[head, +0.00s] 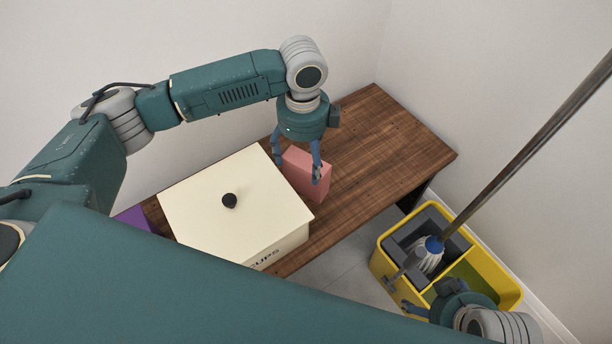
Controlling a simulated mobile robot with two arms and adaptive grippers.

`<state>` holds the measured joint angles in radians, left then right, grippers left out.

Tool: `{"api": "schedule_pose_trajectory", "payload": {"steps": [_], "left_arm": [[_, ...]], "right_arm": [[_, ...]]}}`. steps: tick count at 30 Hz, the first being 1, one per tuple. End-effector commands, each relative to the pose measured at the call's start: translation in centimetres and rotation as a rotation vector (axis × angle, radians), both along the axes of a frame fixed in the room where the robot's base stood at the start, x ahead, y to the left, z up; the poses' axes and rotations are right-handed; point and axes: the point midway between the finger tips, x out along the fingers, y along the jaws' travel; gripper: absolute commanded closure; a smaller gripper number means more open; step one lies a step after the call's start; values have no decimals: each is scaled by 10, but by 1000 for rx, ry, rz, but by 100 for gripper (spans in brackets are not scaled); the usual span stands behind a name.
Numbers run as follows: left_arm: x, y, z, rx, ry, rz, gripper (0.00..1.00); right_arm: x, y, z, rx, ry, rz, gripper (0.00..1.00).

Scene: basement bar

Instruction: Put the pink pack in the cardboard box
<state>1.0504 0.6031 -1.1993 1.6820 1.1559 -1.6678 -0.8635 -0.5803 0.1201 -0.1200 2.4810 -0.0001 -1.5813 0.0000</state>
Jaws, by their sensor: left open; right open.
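No cardboard box shows in this view; my own body covers much of the lower left.
A cream lidded box (210,185) with a black knob and the letters "CUPS" stands on the wooden table (385,145). A purple thing (134,216) shows at its left. A yellow mop bucket (505,297) with a mop stands right of the table. The table's right part is clear.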

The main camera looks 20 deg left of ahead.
Motion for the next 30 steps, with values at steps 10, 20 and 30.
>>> {"api": "schedule_pose_trajectory", "payload": {"steps": [10,20,30], "left_arm": [[0,0,-28,1,-1,-1,22],[0,0,-28,1,0,-1,76],[0,0,-27,1,-1,-1,97]], "right_arm": [[3,1,-10,2,-12,1,25],[3,1,-10,3,-12,2,25],[3,1,-9,3,-12,2,25]]}}
